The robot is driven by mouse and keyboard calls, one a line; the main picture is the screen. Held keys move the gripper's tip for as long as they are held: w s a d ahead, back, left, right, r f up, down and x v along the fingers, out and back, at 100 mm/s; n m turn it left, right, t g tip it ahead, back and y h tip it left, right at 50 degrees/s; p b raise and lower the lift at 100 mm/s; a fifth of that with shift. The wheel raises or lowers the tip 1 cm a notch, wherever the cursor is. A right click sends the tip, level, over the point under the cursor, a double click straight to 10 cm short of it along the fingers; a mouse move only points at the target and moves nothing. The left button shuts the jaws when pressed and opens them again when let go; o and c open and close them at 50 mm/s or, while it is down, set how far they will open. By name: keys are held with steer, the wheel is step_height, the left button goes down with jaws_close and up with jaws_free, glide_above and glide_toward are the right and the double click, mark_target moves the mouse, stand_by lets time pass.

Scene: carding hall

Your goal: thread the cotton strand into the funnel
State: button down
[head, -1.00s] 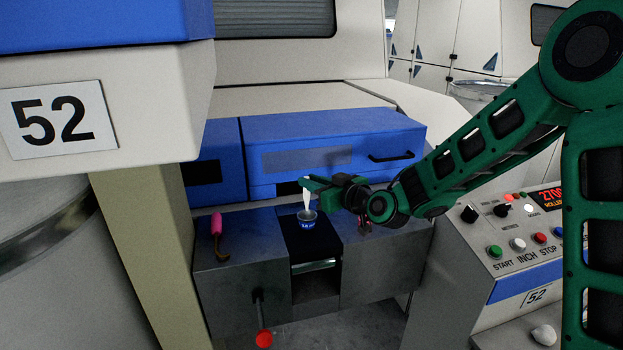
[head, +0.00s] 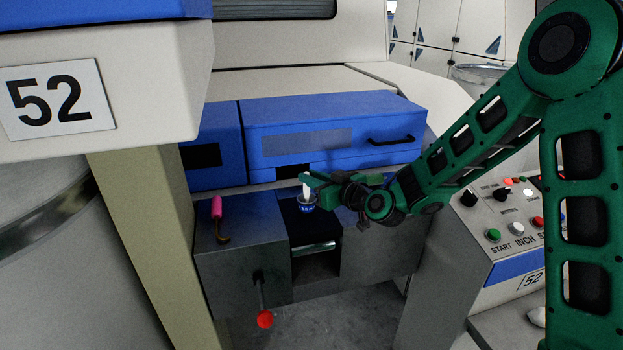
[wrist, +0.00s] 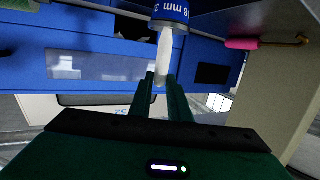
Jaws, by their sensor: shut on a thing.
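The funnel (head: 307,205) is a small cup with a blue band, on the dark strip between two grey metal blocks. It also shows at the top edge of the wrist view (wrist: 171,12), with part of an "8 mm" label. The white cotton strand (head: 307,190) hangs from my gripper (head: 309,179), which is shut on its upper part just above the funnel. In the wrist view the strand (wrist: 164,48) runs from between the fingertips to the funnel. Its lower end is at the funnel mouth; how deep it sits is hidden.
A pink-handled hook (head: 217,210) lies on the left metal block. A lever with a red knob (head: 265,319) sticks out in front. A blue cover with a black handle (head: 391,140) stands behind the funnel. A button panel (head: 510,225) is at right.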

steer(key=c, duration=1.6)
jaws_free()
steer(key=v, duration=1)
steer(key=shift+s+d, duration=0.2)
steer(key=shift+d, duration=0.15)
